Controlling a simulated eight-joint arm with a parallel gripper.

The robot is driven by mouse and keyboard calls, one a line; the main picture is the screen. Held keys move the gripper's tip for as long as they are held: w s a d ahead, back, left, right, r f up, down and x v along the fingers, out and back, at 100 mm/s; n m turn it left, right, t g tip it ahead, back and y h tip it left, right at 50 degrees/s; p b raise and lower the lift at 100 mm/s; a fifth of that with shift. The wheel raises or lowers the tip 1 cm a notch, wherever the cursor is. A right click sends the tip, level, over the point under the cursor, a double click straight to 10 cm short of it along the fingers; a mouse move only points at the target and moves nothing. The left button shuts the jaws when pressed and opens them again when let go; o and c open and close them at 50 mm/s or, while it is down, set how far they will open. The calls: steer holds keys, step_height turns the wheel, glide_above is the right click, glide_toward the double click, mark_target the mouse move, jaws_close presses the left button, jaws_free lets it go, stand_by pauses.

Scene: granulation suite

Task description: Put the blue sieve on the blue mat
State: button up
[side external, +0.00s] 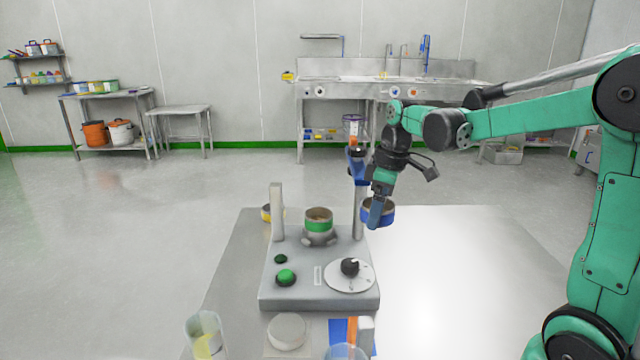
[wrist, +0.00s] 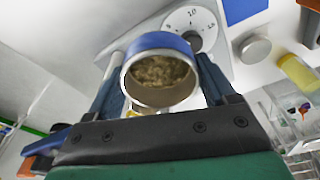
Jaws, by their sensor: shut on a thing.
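The blue sieve (side external: 384,213) is a short cup with a blue outer band and a metal rim. My gripper (side external: 374,214) is shut on it and holds it up beside the right post of the grey machine. In the wrist view the sieve (wrist: 158,88) sits between the two fingers, its mouth facing the camera and brown granules inside. The blue mat (side external: 338,331) lies in front of the machine in the side view, partly covered by a beaker and an orange-and-white item. A blue patch that looks like the mat (wrist: 240,8) shows at the wrist view's top edge.
The grey machine (side external: 317,292) has two posts, a dial (side external: 348,277) and green buttons. A green-banded sieve (side external: 318,225) stands on it, and a yellow-banded one (side external: 267,212) is behind the left post. A round lid (side external: 287,332) and a beaker (side external: 206,337) stand in front. The table's right side is clear.

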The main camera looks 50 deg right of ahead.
steer(key=s+f+n, duration=0.2)
steer(key=s+f, duration=0.1)
steer(key=s, duration=0.3)
steer(key=s+f+n, duration=0.3)
steer(key=s, duration=0.3)
steer(key=s+f+n, duration=0.3)
steer(key=s, duration=0.3)
steer(key=shift+a+g+y, duration=0.1)
steer(key=shift+g+y, duration=0.3)
steer(key=shift+a+n, duration=0.3)
steer(key=shift+n, duration=0.1)
steer(key=w+a, duration=1.2)
steer(key=shift+a, duration=0.1)
steer(key=shift+w+a+f, duration=0.1)
steer(key=shift+w+f, duration=0.1)
steer(key=shift+f, duration=0.1)
steer(key=shift+s+f, duration=0.1)
steer(key=shift+f, duration=1.4)
